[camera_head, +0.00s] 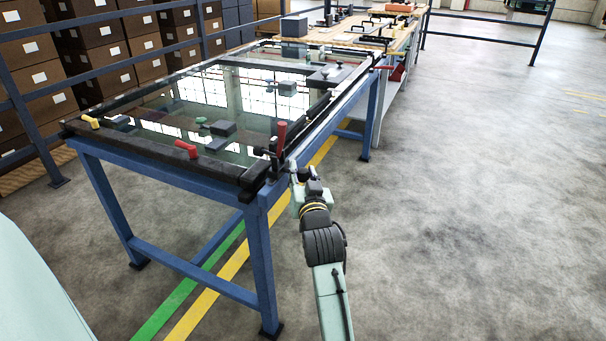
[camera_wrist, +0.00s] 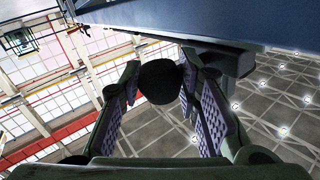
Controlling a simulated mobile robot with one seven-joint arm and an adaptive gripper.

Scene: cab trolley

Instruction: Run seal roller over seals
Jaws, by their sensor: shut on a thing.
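A glass pane (camera_head: 190,105) lies flat in a dark frame on a blue metal table. Dark strips, seemingly the seals (camera_head: 150,147), run along its edges. My gripper (camera_head: 291,172) is at the table's near right corner, low beside the frame. In the wrist view my gripper (camera_wrist: 160,95) has its two ridged fingers on either side of a dark round-ended thing (camera_wrist: 158,78) and is shut on it. Most of this thing is hidden, and I cannot tell surely whether it is the seal roller. A red upright handle (camera_head: 281,134) stands at the corner near my gripper.
Red and yellow handles (camera_head: 186,149) sit along the frame edge. Small blocks (camera_head: 222,128) lie on the glass. A blue table leg (camera_head: 260,265) stands close left of my arm. A bench (camera_head: 345,30) with tools stands behind. The floor at right is clear.

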